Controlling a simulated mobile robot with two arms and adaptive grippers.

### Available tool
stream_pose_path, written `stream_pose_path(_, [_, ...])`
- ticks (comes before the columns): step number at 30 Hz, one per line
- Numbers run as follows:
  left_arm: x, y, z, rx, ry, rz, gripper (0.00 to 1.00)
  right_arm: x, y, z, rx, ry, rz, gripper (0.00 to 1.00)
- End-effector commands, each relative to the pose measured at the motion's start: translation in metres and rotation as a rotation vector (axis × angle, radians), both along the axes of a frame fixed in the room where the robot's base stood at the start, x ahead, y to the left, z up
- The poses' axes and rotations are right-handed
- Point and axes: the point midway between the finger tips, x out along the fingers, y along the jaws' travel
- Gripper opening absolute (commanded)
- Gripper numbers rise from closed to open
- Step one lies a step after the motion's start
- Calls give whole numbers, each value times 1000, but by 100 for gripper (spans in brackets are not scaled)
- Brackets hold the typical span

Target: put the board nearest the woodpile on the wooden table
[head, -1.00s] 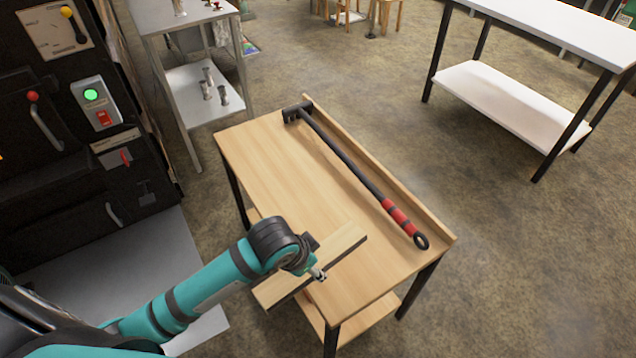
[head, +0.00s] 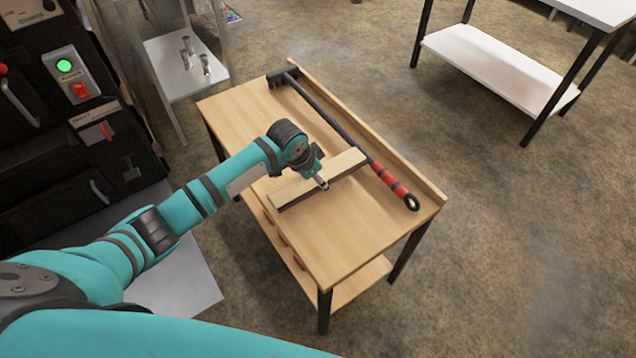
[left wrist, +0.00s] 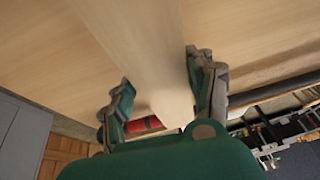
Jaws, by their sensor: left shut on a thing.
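A pale wooden board (head: 345,163) lies across above the middle of the wooden table (head: 345,235). I cannot tell whether it touches the tabletop. My left gripper (head: 322,181) is shut on the board and hides part of its middle. In the left wrist view the board (left wrist: 140,35) runs between the two fingers of the left gripper (left wrist: 160,98), with the tabletop (left wrist: 255,35) behind it. My right gripper is not in view. The woodpile is not in view.
A black rake (head: 330,118) with a red grip lies along the table's raised back edge, close to the board's far end. A dark machine (head: 60,130) stands at left. A metal stand (head: 165,60) and a white-topped table (head: 500,75) stand behind.

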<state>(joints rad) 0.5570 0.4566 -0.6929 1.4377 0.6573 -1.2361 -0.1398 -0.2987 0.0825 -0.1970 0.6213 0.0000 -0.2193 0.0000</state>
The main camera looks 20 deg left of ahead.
Motion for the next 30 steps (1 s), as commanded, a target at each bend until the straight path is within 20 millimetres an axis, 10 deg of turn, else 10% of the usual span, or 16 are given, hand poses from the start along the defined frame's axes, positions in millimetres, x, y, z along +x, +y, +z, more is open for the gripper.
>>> stream_pose_path(23, [7, -1, -39, 0, 0, 0, 12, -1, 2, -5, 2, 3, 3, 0])
stream_pose_path(24, [7, -1, -39, 1, 1, 0, 57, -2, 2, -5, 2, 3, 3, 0])
stream_pose_path(30, [7, -1, -39, 1, 1, 0, 79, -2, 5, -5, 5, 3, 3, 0])
